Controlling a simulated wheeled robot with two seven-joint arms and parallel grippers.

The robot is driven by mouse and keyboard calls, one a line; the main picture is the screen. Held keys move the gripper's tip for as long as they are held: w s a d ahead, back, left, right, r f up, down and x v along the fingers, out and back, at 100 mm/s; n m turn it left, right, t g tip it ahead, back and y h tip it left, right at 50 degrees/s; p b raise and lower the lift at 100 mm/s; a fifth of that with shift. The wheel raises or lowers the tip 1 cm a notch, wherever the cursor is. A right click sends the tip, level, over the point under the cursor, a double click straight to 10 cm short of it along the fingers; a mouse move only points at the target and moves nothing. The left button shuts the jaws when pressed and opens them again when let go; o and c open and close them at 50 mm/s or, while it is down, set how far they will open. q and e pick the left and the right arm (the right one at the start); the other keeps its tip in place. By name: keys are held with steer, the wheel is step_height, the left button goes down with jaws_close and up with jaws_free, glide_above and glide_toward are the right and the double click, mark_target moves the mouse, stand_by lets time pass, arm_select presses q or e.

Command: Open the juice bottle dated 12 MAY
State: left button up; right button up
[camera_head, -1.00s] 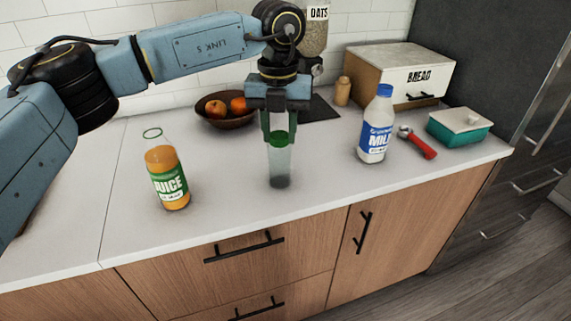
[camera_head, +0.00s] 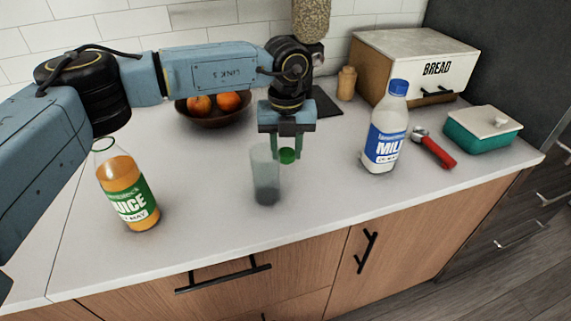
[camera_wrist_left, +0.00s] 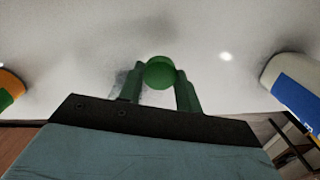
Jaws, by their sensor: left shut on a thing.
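The juice bottle (camera_head: 128,192) stands upright on the counter at the left, with orange juice and a green-and-white label. The label shows MAY; the day is too small to read surely. Its neck top shows a green rim and no cap on it. My left gripper (camera_head: 286,150) points down, shut on a round green cap (camera_head: 288,156); in the left wrist view the cap (camera_wrist_left: 160,72) sits between the green fingers. The gripper is beside and right of a clear, greyish tumbler (camera_head: 265,178); their exact gap is hard to tell. My right gripper is out of view.
A milk bottle (camera_head: 385,135) stands right of the gripper, with a red-handled tool (camera_head: 435,150) and a teal box (camera_head: 482,135) beyond. A fruit bowl (camera_head: 213,117) and bread box (camera_head: 418,62) are at the back. The counter between juice and tumbler is clear.

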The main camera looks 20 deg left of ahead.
mark_target(287, 152)
arm_select(q)
step_height(287, 152, down, 4)
steer(key=shift+f, duration=0.1)
steer(key=shift+w+f, duration=0.1)
steer(key=shift+f, duration=0.3)
steer(key=o, duration=0.8)
steer(key=shift+c, duration=0.2)
steer(key=o, duration=0.3)
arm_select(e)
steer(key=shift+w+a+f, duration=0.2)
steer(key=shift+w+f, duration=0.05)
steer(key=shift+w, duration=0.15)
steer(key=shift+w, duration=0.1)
